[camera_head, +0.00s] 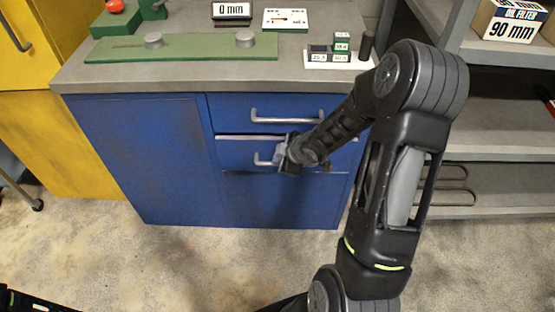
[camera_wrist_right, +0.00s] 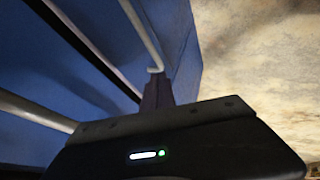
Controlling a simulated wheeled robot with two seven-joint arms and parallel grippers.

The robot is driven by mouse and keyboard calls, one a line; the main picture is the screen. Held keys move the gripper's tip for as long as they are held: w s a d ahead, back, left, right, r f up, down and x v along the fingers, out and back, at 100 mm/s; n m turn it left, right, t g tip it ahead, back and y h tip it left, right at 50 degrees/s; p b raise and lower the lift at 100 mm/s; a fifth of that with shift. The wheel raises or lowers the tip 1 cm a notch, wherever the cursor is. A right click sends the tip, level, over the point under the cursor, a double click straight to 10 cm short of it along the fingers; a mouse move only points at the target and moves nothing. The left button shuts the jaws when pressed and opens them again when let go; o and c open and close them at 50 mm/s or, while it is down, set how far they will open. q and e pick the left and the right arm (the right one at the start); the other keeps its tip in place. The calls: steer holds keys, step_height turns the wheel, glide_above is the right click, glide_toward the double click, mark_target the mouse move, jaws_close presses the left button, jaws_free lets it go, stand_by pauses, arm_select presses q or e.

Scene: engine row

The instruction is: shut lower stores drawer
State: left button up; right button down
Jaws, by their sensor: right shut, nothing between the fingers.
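The lower stores drawer (camera_head: 235,153) is in the blue cabinet, below the upper drawer (camera_head: 230,106). A pale strip shows along its top edge, so it seems to stand out slightly; how far is hard to tell. Its bar handle (camera_head: 263,161) is partly hidden by my right gripper (camera_head: 282,155), which is at the drawer's front. In the right wrist view the shut fingers (camera_wrist_right: 157,92) are close to the blue front, near the end of a bar handle (camera_wrist_right: 140,35). They hold nothing; contact is unclear. My left gripper is out of view.
The grey worktop (camera_head: 180,70) above carries a green plate (camera_head: 195,47) and a small white tray (camera_head: 335,60). Grey shelving (camera_head: 500,148) stands at the right, and a yellow cabinet (camera_head: 60,130) at the left. The floor (camera_head: 190,260) before the drawers is clear.

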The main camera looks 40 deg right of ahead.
steer(key=p+v, duration=0.3)
steer(key=v, duration=0.4)
